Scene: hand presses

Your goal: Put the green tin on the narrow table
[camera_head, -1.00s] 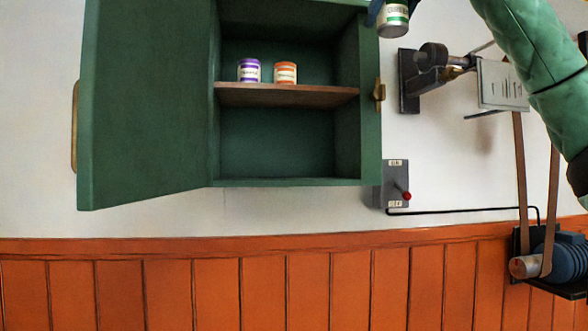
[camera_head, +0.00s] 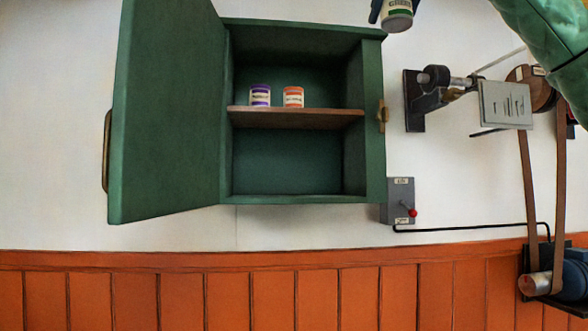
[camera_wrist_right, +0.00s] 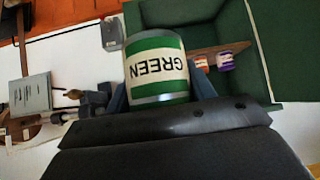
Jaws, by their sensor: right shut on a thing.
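The green tin (camera_head: 397,14) is at the top of the head view, to the right of the open cabinet's top corner. My right gripper (camera_head: 388,12) is shut on it and holds it in the air. In the right wrist view the green tin (camera_wrist_right: 156,70) fills the space between the fingers of the right gripper (camera_wrist_right: 163,88), with its "GREEN" label upside down. My left gripper is not in view. No table shows in these frames.
A green wall cabinet (camera_head: 376,150) stands open, its door (camera_head: 165,120) swung left. A purple tin (camera_head: 260,95) and an orange tin (camera_head: 293,97) stand on its shelf (camera_head: 300,118). A switch box (camera_head: 399,195) and belt machinery (camera_head: 505,104) are on the right wall.

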